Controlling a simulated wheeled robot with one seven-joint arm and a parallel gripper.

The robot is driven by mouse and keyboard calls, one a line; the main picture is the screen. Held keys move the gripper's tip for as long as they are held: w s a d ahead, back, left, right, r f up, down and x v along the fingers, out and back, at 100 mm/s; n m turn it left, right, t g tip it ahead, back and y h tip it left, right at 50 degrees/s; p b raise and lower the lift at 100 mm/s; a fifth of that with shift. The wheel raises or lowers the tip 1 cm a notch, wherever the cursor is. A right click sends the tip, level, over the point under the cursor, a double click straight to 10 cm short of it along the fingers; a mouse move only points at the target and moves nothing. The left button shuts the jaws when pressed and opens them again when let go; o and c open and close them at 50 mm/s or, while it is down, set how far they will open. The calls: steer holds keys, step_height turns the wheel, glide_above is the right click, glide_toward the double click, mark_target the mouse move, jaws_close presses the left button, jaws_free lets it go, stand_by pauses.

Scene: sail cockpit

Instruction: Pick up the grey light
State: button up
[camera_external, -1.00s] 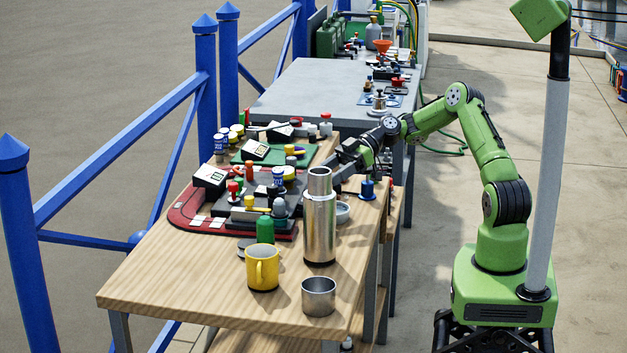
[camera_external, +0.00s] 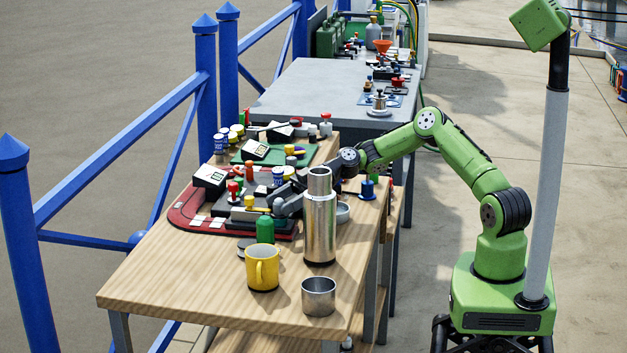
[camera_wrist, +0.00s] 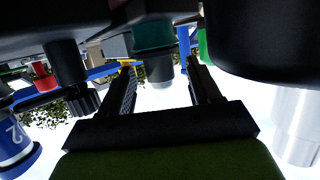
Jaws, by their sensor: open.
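The grey light (camera_external: 279,206) is a small rounded grey piece at the near right of the red-edged board (camera_external: 181,215); my gripper partly hides it in the external view. My gripper (camera_external: 283,203) is low over the board's right side, with its fingers reaching left to the light. In the wrist view, which looks upside down, my gripper (camera_wrist: 160,70) has its two fingers spread apart. A greyish cylinder with a teal part shows between them in the picture; I cannot tell if it is the light, or whether either finger touches anything.
A steel flask (camera_external: 320,220) stands close to the near right of my gripper. A green cylinder (camera_external: 265,230), yellow mug (camera_external: 262,268) and steel cup (camera_external: 319,296) are nearer. Several small parts crowd the board. The table's front left is clear.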

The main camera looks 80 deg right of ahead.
jaws_close()
stand_by(0.3)
